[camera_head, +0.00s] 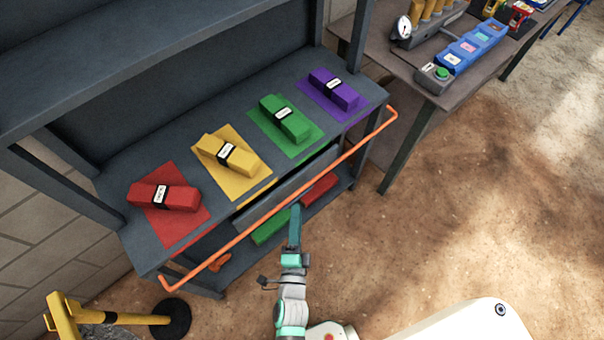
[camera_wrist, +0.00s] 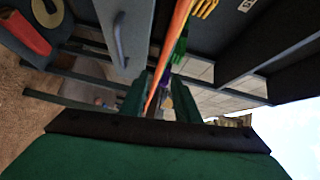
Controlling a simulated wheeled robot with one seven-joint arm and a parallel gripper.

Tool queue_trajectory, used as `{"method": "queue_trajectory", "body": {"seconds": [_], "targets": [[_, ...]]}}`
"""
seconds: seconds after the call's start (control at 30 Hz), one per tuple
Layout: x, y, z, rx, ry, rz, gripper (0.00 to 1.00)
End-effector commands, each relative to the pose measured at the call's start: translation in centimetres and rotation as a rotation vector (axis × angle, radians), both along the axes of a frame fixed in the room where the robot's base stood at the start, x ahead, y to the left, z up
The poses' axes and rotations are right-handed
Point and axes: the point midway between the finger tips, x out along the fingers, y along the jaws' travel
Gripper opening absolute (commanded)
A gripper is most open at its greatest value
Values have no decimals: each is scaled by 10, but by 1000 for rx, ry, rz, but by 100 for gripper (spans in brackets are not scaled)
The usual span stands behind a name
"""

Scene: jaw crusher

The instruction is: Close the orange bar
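The orange bar (camera_head: 332,163) runs lengthwise along the front of a dark grey shelf unit in the head view, standing out from its edge. Its bent ends meet the unit near the front corners. My gripper (camera_head: 295,211) is teal, with its fingertips close to the middle of the bar, on its near side. In the wrist view the two green fingers of my gripper (camera_wrist: 160,103) are apart. The orange bar (camera_wrist: 172,45) shows in the gap between them and runs up past them. I cannot tell whether it touches a finger.
Red (camera_head: 180,198), yellow (camera_head: 238,158), green (camera_head: 285,118) and purple (camera_head: 336,88) blocks lie on matching mats on the shelf. A yellow barrier (camera_head: 120,318) stands at bottom left. A table (camera_head: 440,92) with blue boxes is at upper right. Floor at right is clear.

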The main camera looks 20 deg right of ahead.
Motion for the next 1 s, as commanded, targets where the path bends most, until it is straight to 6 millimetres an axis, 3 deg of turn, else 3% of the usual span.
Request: {"method": "queue_trajectory", "body": {"seconds": [0.1, 0.33, 0.7, 1.0], "targets": [[12, -13, -1, 67, -43, -25, 29], [28, -22, -2, 89, -57, -30, 29], [84, -48, -2, 85, -56, -31, 29], [110, -58, -3, 85, -54, -26, 29]]}}
